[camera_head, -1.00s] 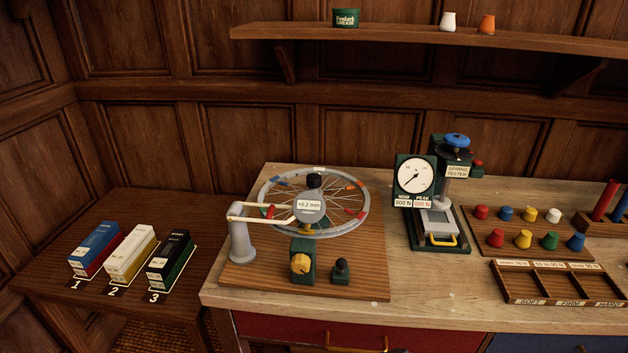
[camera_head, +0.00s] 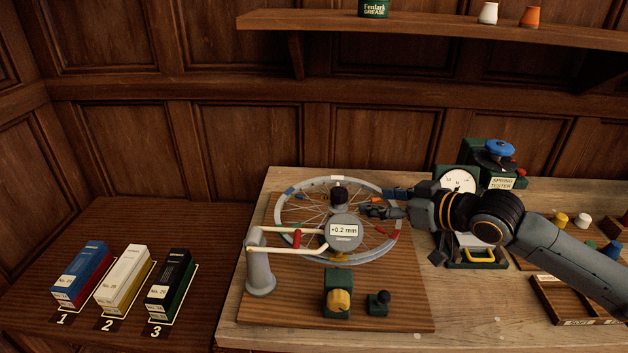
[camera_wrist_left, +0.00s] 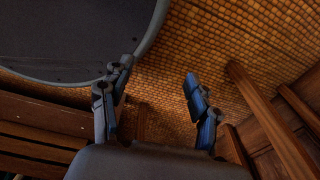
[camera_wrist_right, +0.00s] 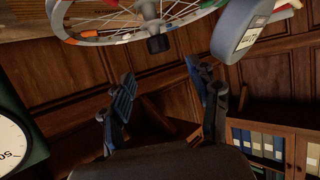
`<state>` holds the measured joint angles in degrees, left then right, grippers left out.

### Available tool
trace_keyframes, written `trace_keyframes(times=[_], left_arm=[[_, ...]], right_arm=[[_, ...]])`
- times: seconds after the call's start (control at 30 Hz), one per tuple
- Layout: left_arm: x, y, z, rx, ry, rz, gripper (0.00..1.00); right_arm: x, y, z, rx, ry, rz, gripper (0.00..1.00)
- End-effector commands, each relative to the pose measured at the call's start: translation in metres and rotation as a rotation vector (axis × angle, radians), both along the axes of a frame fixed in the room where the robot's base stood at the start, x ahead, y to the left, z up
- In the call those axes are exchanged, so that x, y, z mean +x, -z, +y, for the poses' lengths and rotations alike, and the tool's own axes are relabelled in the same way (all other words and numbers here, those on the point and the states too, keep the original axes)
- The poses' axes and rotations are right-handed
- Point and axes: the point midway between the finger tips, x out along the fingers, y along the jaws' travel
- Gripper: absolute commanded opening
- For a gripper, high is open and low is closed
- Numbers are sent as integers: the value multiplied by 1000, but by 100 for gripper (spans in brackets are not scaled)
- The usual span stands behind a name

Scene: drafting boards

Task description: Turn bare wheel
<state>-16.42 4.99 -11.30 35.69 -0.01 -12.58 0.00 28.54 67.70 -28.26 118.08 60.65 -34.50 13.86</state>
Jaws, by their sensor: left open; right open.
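The bare wheel (camera_head: 290,212) lies flat on its stand over a wooden baseboard (camera_head: 400,306). Its rim is silver with coloured marks, and a dial gauge (camera_head: 343,232) reading +0.2 mm stands in front of its hub. My right gripper (camera_head: 366,202) is open over the right part of the wheel; whether it touches the rim cannot be told. In the right wrist view the wheel (camera_wrist_right: 100,36) is beyond the open, empty fingers (camera_wrist_right: 165,92). My left gripper (camera_wrist_left: 155,82) is open and empty above the floor, out of the head view.
A spring tester (camera_head: 478,260) stands right of the wheel, partly behind my right arm. Three boxes, blue-red (camera_head: 80,275), white-yellow (camera_head: 123,278) and black-green (camera_head: 170,281), stand on the left table.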

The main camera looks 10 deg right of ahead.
Motion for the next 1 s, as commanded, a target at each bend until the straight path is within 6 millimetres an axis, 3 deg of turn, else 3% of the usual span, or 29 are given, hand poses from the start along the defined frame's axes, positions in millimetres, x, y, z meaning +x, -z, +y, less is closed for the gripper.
trace_keyframes(times=[0.1,0.17,0.27,0.4,0.53,0.83,1.0], left_arm=[[20,-2,10,11,0,-28,61],[21,-4,12,14,1,-30,61],[6,-6,7,8,-1,-10,61],[-29,-10,-11,-11,0,41,61],[-41,-16,-18,-20,4,59,61],[-1,-27,-5,-7,2,-1,61],[1,-28,-4,-6,-1,-4,61]], right_arm=[[3,-3,-2,3,4,-5,61],[7,-2,0,5,5,-5,61],[16,2,5,8,5,-5,61],[36,10,17,10,4,-5,61],[57,21,30,8,3,-4,61],[100,44,53,5,4,-4,61],[110,50,59,3,4,-3,61]])
